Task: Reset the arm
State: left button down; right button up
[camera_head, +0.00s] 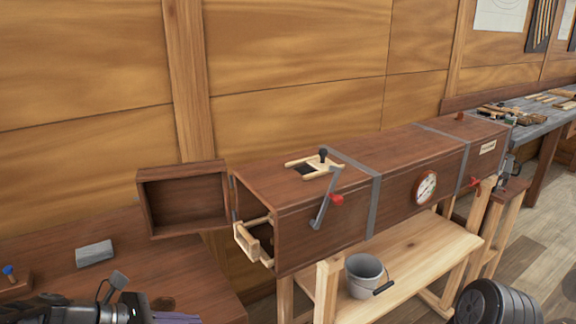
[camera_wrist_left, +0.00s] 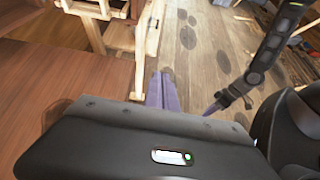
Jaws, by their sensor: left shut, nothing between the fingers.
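My left gripper (camera_head: 178,318) is at the bottom left of the head view, cut off by the lower edge, in front of the brown bench. Its purple fingers (camera_wrist_left: 160,90) point away from the camera in the left wrist view. They are shut with nothing between them. In that view a dark arm comes in from the upper right, and what looks like my right gripper (camera_wrist_left: 214,106) is at its end. It is too small to tell its fingers apart. It does not show in the head view.
A long wooden box (camera_head: 395,185) stands on a wooden trestle (camera_head: 420,260), its left-end door (camera_head: 185,198) open. A brown bench (camera_head: 150,265) with a grey block (camera_head: 95,253) is at left. A bucket (camera_head: 364,276) sits on the trestle shelf.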

pick_arm(q)
jog(key=s+d+f+m+g+y, duration=0.2)
jog(key=s+f+m, duration=0.15)
jog(key=f, duration=0.75)
jog(key=s+d+f+m+g+y, duration=0.1)
jog(key=s+f+m+g+y, duration=0.2)
jog(key=f, duration=0.8)
jog(key=s+d+f+m, duration=0.4)
jog(key=s+f+m, duration=0.1)
jog(key=f+m, duration=0.2)
jog(key=s+d+f+m, duration=0.5)
jog(key=f+m, duration=0.2)
jog(key=m, duration=0.2)
jog(key=shift+s+d+f+g+y, duration=0.15)
jog(key=shift+d+f+g+y, duration=0.1)
jog(key=shift+f+g+y, duration=0.05)
pick_arm(e)
jog(key=shift+w+f, duration=0.1)
jog(key=shift+w, duration=0.35)
